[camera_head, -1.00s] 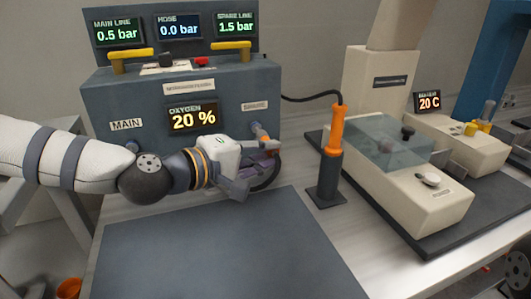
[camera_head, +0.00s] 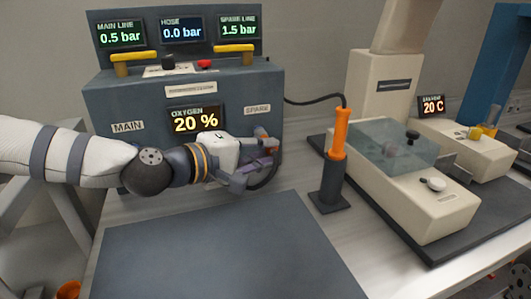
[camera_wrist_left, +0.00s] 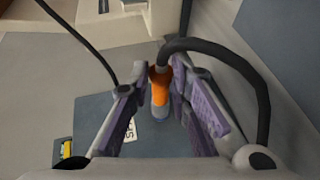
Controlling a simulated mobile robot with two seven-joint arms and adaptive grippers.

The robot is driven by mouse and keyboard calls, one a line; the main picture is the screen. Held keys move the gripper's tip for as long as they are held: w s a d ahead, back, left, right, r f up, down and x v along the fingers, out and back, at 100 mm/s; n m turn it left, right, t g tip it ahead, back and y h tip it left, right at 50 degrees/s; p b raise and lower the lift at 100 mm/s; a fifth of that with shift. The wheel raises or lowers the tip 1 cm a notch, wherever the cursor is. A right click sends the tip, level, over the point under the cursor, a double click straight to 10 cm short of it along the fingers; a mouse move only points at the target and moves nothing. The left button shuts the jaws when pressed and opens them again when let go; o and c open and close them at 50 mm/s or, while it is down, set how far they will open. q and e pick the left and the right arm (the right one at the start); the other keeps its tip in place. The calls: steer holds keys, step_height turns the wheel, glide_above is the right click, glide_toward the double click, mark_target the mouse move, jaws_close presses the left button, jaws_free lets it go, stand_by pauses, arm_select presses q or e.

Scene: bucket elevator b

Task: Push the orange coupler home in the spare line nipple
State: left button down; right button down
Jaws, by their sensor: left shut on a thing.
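The orange coupler (camera_wrist_left: 159,84) sits between the purple-padded fingers of my left gripper (camera_wrist_left: 163,98), which is shut on it. In the head view the coupler (camera_head: 262,133) shows as a small orange patch below the SPARE label, partly hidden by my left gripper (camera_head: 262,167). The black hose (camera_wrist_left: 262,105) loops from the coupler's back end. A grey cylinder (camera_wrist_left: 160,112), apparently the spare line nipple, lies in line with the coupler's front. I cannot tell how far the coupler is on it.
The grey panel (camera_head: 225,100) reads main line 0.5 bar, hose 0.0 bar, spare line 1.5 bar, oxygen 20 %. An orange-handled tool stands in a dark holder (camera_head: 328,190) right of my gripper. A beige machine (camera_head: 435,205) stands farther right. The dark mat (camera_head: 220,250) is clear.

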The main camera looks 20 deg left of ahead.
arm_select(q)
steer(key=shift+w+a, duration=0.3)
steer(key=shift+w, duration=0.05)
steer(key=c, duration=1.5)
jaws_free()
steer(key=shift+r, duration=0.1)
steer(key=shift+o, duration=0.5)
steer(key=shift+w, duration=0.1)
steer(key=v, duration=0.7)
steer(key=shift+s+a, duration=0.15)
steer(key=shift+s, duration=0.1)
